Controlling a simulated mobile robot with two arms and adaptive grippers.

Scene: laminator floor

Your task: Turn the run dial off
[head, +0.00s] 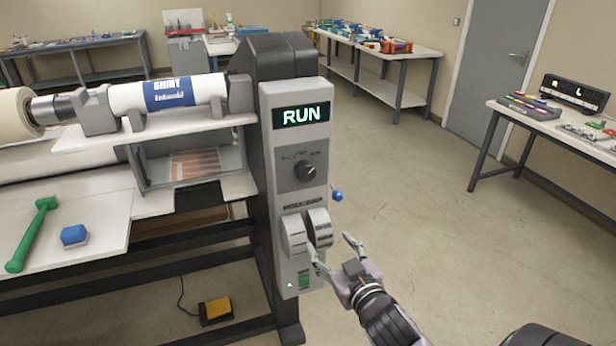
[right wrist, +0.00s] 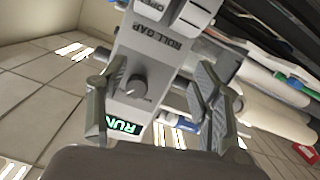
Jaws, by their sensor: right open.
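The run dial (head: 305,170) is a dark round knob on a grey plate of the laminator's control panel (head: 291,244). Above it a display (head: 303,115) reads RUN in lit letters. My right gripper (head: 334,254) is open and empty, low in front of the panel, below and to the right of the dial. In the right wrist view the dial (right wrist: 136,85) appears between the spread fingers of my right gripper (right wrist: 160,90), beyond them, with a gap. The lit display (right wrist: 124,126) also shows there, upside down. My left gripper is not in view.
Two grey roll gap levers (head: 306,231) sit below the dial, close to my right gripper. A blue ball knob (head: 337,196) sticks out at the panel's right. A green-handled tool (head: 32,233) and blue block (head: 75,235) lie at left.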

